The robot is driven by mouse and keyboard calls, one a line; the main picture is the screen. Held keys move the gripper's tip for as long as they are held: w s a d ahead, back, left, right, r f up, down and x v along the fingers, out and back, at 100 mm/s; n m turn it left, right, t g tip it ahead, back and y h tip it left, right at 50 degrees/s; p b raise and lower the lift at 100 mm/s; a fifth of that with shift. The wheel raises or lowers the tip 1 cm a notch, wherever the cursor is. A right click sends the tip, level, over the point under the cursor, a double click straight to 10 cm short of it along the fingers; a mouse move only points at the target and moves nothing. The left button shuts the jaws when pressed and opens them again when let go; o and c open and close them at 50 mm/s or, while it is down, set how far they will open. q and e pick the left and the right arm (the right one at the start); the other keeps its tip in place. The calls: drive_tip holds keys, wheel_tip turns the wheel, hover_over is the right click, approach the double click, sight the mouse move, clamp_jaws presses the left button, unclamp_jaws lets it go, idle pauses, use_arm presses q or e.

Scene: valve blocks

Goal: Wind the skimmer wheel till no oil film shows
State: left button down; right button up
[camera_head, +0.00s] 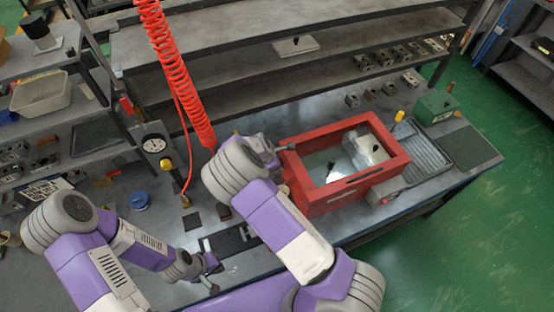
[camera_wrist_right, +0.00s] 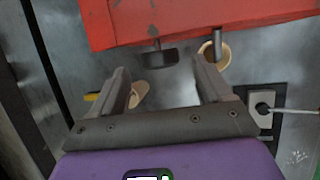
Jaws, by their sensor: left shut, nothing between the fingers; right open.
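The red tank (camera_head: 345,190) stands on the bench right of centre, its lower edge also in the right wrist view (camera_wrist_right: 200,22). Inside it are a pale block (camera_head: 368,147) and greyish liquid (camera_head: 318,163); I cannot tell whether a film lies on it. I cannot make out the skimmer wheel for certain; my right arm hides the tank's left side. My right gripper (camera_wrist_right: 160,80) is open and empty, its fingers pointing toward the tank with a dark block (camera_wrist_right: 156,57) ahead. My left gripper (camera_head: 211,286) is shut and empty, low over the bench front.
A red coiled hose (camera_head: 175,70) hangs near a dial gauge (camera_head: 153,144). Shelves run behind.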

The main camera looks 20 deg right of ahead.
drive_tip(key=x, duration=0.4)
drive_tip(key=shift+f, duration=0.1)
use_arm(q)
drive_tip(key=shift+r, duration=0.2)
use_arm(e)
drive_tip(key=c, duration=1)
drive_tip(key=shift+s+f+t+b, duration=0.15)
drive_tip(key=shift+f+t+b, duration=0.05)
drive_tip(key=shift+t+b, duration=0.8)
use_arm(q)
wheel_tip(320, 180, down, 6)
drive_tip(key=b, duration=0.3)
drive_tip(key=shift+w+b, duration=0.1)
drive_tip(key=shift+b, duration=0.2)
use_arm(e)
drive_tip(key=t, duration=0.1)
drive_tip(key=m+t, duration=0.1)
drive_tip(key=shift+s+f+t, duration=0.15)
drive_tip(key=shift+t, duration=0.15)
use_arm(q)
drive_tip(key=shift+f+b, duration=1.4)
use_arm(e)
drive_tip(key=shift+s+m+t, duration=0.1)
drive_tip(key=shift+m+t, duration=0.2)
drive_tip(key=shift+t, duration=0.6)
drive_tip(key=o, duration=1)
